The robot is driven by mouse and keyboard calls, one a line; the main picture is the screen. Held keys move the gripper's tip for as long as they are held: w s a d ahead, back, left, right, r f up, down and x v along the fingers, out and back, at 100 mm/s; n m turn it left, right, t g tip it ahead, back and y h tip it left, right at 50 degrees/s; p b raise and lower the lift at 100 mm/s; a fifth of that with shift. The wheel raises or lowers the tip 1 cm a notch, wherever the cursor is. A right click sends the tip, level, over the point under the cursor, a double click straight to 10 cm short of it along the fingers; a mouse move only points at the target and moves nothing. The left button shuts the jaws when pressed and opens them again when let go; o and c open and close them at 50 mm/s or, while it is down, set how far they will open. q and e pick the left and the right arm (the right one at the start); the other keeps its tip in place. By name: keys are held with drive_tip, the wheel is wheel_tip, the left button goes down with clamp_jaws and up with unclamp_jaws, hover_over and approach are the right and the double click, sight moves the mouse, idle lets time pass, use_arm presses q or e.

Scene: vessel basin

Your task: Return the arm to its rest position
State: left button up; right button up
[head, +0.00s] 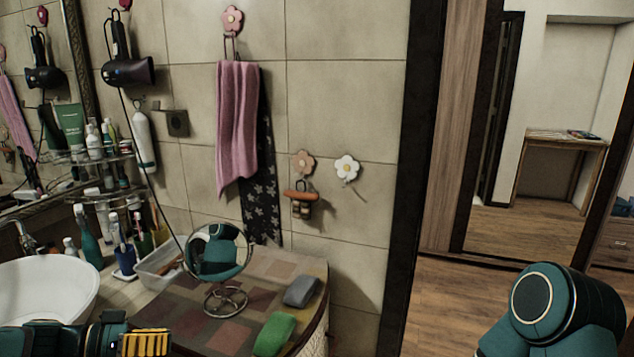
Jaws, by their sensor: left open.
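My left gripper (146,343) shows at the bottom left edge of the head view, with a yellow ribbed finger pad. It is open, and I see nothing held in it. Its lower part is cut off by the frame edge. It is in front of the patchwork counter top and to the right of the white basin (45,290). A teal link of my own arm shows at the bottom right. My right gripper is not in the picture.
On the counter (190,325) stand a round mirror (218,252), a green sponge (274,334), a grey sponge (301,291) and a clear tray (158,262). Bottles crowd the shelf (110,193) at left. A pink towel (237,125) hangs on the wall. Floor (450,300) shows beyond the doorway.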

use_arm(q)
drive_tip(key=s+d+f+n+g+y, duration=0.1)
drive_tip(key=s+d+f+n+y, duration=0.1)
drive_tip(key=d+f, duration=0.4)
drive_tip(key=s+d+f+n+g+y, duration=0.1)
drive_tip(key=s+d+f+n+y, duration=0.2)
drive_tip(key=f, duration=1)
drive_tip(key=s+d+f+n+g+y, duration=0.2)
drive_tip(key=s+d+f+y, duration=0.2)
drive_tip(key=s+d+f, duration=0.5)
drive_tip(key=shift+d+f+y, duration=0.35)
drive_tip(key=shift+d+y, duration=0.05)
drive_tip(key=shift+d, duration=0.2)
